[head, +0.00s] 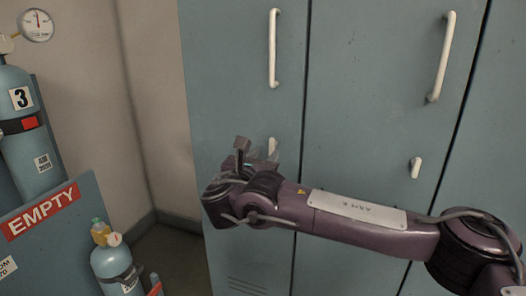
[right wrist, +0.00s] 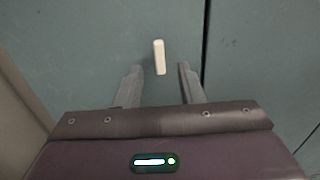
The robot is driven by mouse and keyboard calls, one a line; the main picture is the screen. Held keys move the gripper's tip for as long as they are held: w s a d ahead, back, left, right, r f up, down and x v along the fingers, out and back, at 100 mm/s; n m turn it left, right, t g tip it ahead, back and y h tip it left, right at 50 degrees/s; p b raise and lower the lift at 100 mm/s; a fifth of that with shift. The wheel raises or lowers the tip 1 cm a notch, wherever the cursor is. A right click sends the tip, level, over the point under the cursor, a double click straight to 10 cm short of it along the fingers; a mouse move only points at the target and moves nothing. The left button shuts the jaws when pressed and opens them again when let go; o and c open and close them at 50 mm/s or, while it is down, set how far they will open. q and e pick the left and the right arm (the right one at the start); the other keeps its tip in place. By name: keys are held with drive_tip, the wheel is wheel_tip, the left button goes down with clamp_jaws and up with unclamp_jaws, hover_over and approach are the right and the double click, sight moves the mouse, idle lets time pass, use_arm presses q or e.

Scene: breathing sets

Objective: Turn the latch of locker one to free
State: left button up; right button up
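The left locker door (head: 225,75) is blue-grey, with a long white handle (head: 273,48) and a small white latch (head: 272,146) below it. The latch stands upright, and its lower part is hidden behind my gripper in the head view. My right gripper (head: 250,156) is in front of this door, close to the latch. In the right wrist view the latch (right wrist: 159,57) shows upright, ahead of and between the two open fingers of the gripper (right wrist: 160,78), which look empty. No locker number is visible. My left gripper is not in view.
A second locker door (head: 370,80) to the right has its own long handle (head: 442,56) and upright small latch (head: 416,167). At left stand a gas cylinder marked 3 (head: 25,150), an EMPTY sign (head: 41,211) and a smaller cylinder (head: 113,265). A wall is beside the lockers.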

sight(271, 147)
drive_tip(key=shift+x, duration=2.75)
clamp_jaws()
